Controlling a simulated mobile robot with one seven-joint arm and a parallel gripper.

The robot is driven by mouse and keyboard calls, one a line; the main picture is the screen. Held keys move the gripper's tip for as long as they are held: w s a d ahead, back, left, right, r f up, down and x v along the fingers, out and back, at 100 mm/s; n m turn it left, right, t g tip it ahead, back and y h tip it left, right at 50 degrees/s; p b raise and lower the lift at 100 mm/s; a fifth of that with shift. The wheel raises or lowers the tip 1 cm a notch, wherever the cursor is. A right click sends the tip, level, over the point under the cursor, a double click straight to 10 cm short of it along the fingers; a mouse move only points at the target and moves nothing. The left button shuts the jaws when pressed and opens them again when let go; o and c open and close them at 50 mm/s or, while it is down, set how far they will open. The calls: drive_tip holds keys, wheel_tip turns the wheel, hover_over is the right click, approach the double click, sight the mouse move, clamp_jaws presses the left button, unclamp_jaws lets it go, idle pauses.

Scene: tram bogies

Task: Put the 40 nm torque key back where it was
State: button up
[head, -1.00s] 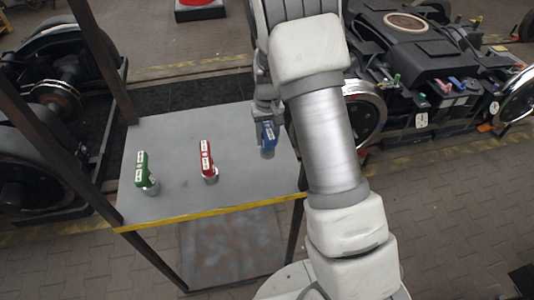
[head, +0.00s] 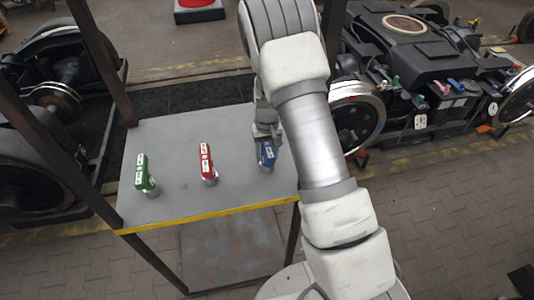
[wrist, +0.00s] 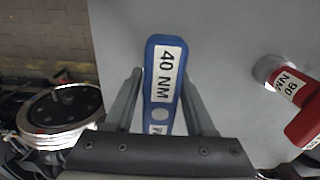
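The blue 40 nm torque key (head: 267,154) stands at the right side of the grey table top (head: 230,193), its lower end at or very near the surface. My gripper (head: 266,138) is above it, pointing down. In the wrist view the key's blue handle (wrist: 165,75), labelled 40 NM, lies between my gripper's two fingers (wrist: 163,85). The fingertips sit close against both sides of the handle, and I appear to be shut on it. The key's lower end is hidden in the wrist view.
A red key (head: 207,163), labelled 90 NM in the wrist view, stands mid-table. A green key (head: 144,175) stands at the left. Dark posts frame the table, with a yellow front edge (head: 205,217). A bogie (head: 420,70) stands at the right.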

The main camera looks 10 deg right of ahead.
drive_tip(key=o, duration=0.3)
wheel_tip(320, 180, up, 12)
drive_tip(key=shift+r+b, duration=0.15)
drive_tip(key=shift+b, duration=0.15)
drive_tip(key=s+r+t, duration=0.4)
drive_tip(key=s+r, duration=1.4)
drive_tip(key=r, duration=0.2)
drive_tip(key=shift+t, duration=0.8)
drive_tip(key=s, duration=0.9)
drive_tip(key=shift+r, duration=0.1)
